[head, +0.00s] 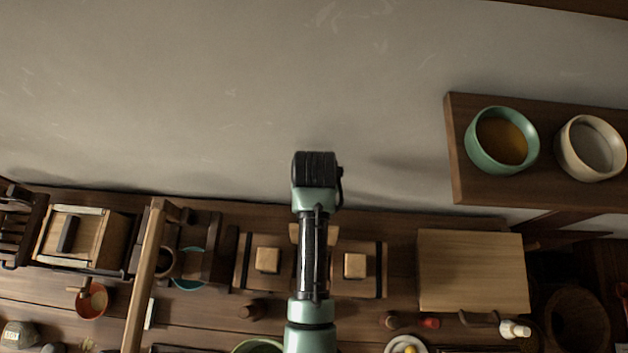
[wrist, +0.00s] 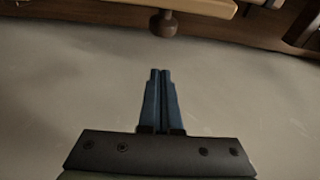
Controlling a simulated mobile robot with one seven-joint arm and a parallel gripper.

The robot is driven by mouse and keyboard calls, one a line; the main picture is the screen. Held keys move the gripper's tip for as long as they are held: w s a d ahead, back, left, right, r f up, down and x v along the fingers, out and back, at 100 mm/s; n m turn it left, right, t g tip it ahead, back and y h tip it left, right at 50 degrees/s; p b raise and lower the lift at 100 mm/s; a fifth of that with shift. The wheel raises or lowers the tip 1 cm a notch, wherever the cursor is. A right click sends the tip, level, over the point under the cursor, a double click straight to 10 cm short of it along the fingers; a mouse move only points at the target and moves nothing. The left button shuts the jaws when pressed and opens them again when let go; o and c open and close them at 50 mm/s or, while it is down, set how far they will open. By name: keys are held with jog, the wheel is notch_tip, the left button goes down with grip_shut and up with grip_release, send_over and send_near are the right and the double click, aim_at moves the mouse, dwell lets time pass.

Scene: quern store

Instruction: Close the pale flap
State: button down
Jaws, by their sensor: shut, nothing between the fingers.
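A broad pale wooden panel (head: 470,270) lies at the right of the bench in the head view, with a dark curved handle at its lower edge. It may be the pale flap; I cannot tell for sure, nor how far open it is. My gripper (wrist: 161,73) is shut and empty in the wrist view, its blue fingers together in front of the grey wall. In the head view my arm rises in the middle, left of the panel and apart from it, and its fingers are hidden.
A shelf (head: 458,150) at upper right holds a green bowl (head: 474,150) and a cream bowl (head: 565,155). A pale-fronted box with a dark handle (head: 69,233) stands at left, near a wooden post (head: 146,270). The wall (head: 200,100) is bare. A dark knob (wrist: 163,24) hangs at the wrist view's top.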

jog(key=s+p, duration=0.2)
jog(key=s, duration=0.1)
jog(key=shift+s+d+f+p, duration=0.1)
jog(key=shift+s+f+p, duration=0.05)
jog(key=shift+s+p, duration=0.25)
jog(key=shift+w+b, duration=0.1)
jog(key=shift+b, duration=0.2)
